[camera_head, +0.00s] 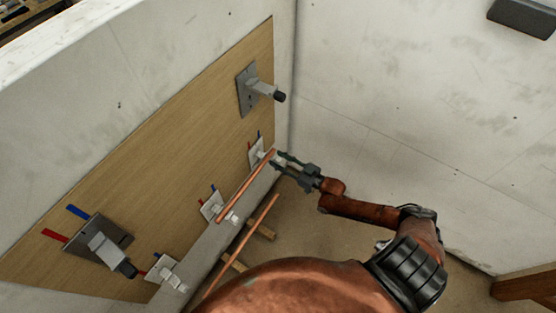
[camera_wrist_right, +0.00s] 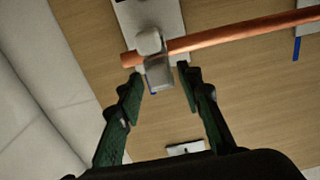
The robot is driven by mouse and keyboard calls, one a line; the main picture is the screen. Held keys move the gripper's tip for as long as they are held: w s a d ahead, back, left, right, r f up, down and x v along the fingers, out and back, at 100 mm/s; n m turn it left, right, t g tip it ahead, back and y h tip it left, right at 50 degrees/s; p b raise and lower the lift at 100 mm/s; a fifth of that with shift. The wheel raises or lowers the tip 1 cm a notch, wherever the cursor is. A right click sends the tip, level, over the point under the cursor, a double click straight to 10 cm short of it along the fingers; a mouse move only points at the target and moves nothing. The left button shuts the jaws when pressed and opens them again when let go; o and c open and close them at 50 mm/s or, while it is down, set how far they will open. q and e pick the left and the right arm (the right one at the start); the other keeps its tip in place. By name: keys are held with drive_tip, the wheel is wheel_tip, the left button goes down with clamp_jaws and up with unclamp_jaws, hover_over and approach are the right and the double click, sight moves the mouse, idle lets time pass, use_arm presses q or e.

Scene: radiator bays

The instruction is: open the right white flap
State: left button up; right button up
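The right white flap (camera_wrist_right: 158,73) is a small rounded white piece on a clip at the end of a copper pipe (camera_wrist_right: 235,36). It looks folded over the pipe; whether it is latched I cannot tell. In the head view the clip's white plate (camera_head: 256,152) is on the wooden panel near the wall corner. My right gripper (camera_head: 277,159) is right at this clip. In the right wrist view, its dark green fingers (camera_wrist_right: 160,78) are spread, with the flap between or just beyond their tips. I see no clear contact. My left gripper is not in view.
Other white clips (camera_head: 212,206) and (camera_head: 166,273) sit lower left along the wooden panel (camera_head: 150,170). Grey brackets (camera_head: 250,88) and (camera_head: 98,240) stick out from it. A second copper pipe (camera_head: 243,243) lies below. A white wall (camera_head: 400,110) stands right of the corner.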

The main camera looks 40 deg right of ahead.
drive_tip(key=shift+w+a, duration=0.1)
drive_tip(key=shift+w, duration=0.15)
clamp_jaws()
drive_tip(key=shift+r+p, duration=0.25)
drive_tip(key=shift+p, duration=0.05)
drive_tip(key=g+p, duration=0.1)
drive_tip(key=p, duration=0.2)
drive_tip(key=r+g+h+p, duration=0.1)
drive_tip(key=p, duration=0.3)
drive_tip(key=shift+w+a+r+g, duration=0.15)
drive_tip(key=shift+w+a+g, duration=0.05)
drive_tip(key=shift+w+g, duration=0.2)
drive_tip(key=shift+f+g+p, duration=0.2)
drive_tip(key=shift+g+p, duration=0.2)
drive_tip(key=shift+p, duration=0.15)
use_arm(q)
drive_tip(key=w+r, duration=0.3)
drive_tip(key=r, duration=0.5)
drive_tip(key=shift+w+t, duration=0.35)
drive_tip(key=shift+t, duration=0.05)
use_arm(e)
drive_tip(key=shift+f, duration=0.1)
